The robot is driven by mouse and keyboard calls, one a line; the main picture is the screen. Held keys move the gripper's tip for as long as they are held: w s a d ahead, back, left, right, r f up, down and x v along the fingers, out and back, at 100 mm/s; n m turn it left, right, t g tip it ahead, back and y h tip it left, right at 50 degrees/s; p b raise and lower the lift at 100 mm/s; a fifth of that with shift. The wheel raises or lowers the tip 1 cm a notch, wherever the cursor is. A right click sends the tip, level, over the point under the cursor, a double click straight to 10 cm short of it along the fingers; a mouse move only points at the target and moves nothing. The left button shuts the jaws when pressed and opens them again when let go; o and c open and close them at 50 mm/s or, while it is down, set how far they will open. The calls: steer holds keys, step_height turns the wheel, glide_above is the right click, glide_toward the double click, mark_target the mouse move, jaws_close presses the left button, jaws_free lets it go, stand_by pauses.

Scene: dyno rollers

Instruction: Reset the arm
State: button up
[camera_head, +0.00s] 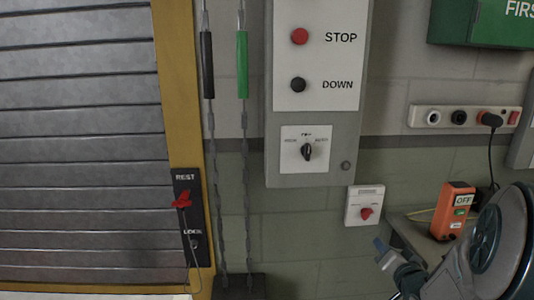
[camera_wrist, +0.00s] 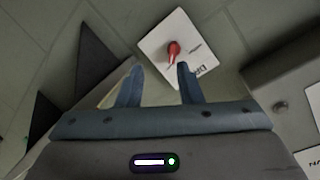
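My gripper (camera_wrist: 158,84) shows in the wrist view with its two blue fingers spread apart and nothing between them. In the head view my gripper (camera_head: 382,256) is at the lower right, at the end of my arm, in front of the wall. A white switch plate with a red knob (camera_wrist: 173,50) lies beyond the fingertips in the wrist view. The same red knob (camera_head: 366,213) is on the wall in the head view, above and left of my gripper. My gripper appears apart from it.
A grey control panel (camera_head: 345,120) with STOP and DOWN buttons and a rotary switch hangs on the wall. Two chains (camera_head: 245,170) hang beside the shutter (camera_head: 80,140). An orange box (camera_head: 455,205) marked OFF stands on a shelf near my arm. A socket strip (camera_head: 440,117) is above it.

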steer(key=s+a+r+n+g+p, duration=0.1)
steer(key=s+a+r+n+g, duration=0.1)
steer(key=s+a+n+g, duration=0.5)
steer(key=s+a+g, duration=0.6)
steer(key=s+a, duration=0.4)
steer(key=s, duration=0.4)
steer(key=shift+y+p, duration=0.3)
steer(key=shift+p, duration=0.1)
steer(key=shift+s+a, duration=0.1)
steer(key=shift+a, duration=0.05)
